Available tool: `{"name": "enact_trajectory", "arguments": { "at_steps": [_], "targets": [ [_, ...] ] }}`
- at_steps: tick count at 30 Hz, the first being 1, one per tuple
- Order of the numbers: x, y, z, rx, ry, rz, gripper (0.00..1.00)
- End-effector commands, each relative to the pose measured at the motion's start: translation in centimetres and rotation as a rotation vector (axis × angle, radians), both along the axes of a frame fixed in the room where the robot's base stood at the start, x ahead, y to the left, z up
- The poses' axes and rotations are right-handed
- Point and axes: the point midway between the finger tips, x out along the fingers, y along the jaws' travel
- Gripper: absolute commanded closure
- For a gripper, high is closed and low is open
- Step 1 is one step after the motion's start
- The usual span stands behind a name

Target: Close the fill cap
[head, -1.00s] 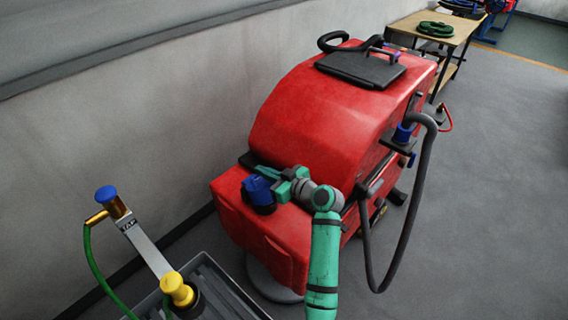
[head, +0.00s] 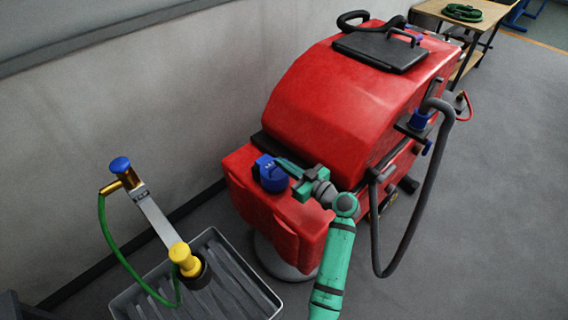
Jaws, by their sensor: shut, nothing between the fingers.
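The blue fill cap (head: 271,179) is on the low front deck of the red scrubber machine (head: 345,95), near its left edge. A blue piece stands up at the cap's back left; I cannot tell whether the cap is fully seated. My gripper (head: 283,164) is green and lies low over the deck, just right of and behind the cap. Its fingers are shut with nothing between them, and their tips are close to the cap's upper right side. I cannot tell whether they touch it. The cap's far side is hidden.
A grey ribbed tray (head: 235,290) is on the floor in front, with a tap post carrying a green hose (head: 112,240) and a yellow knob (head: 183,258). A dark hose (head: 412,220) loops down the machine's right side. Floor at right is clear.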

Motion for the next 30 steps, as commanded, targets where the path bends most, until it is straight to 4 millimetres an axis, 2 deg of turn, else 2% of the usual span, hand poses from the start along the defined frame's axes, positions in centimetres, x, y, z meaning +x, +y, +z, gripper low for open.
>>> {"name": "enact_trajectory", "arguments": {
  "at_steps": [1, 11, 14, 20, 30],
  "targets": [
    [-0.2, -0.3, -1.2, -0.005, 0.019, -0.004, 1.0],
    [-0.3, -0.4, -1.2, -0.005, 0.024, -0.005, 1.0],
    [-0.2, -0.2, -0.4, -0.005, 0.021, -0.003, 1.0],
    [0.2, 0.6, 3.6, -0.004, 0.004, 0.002, 1.0],
    [-4.3, -4.5, 2.7, 0.001, 0.004, -0.002, 1.0]
  ]
}}
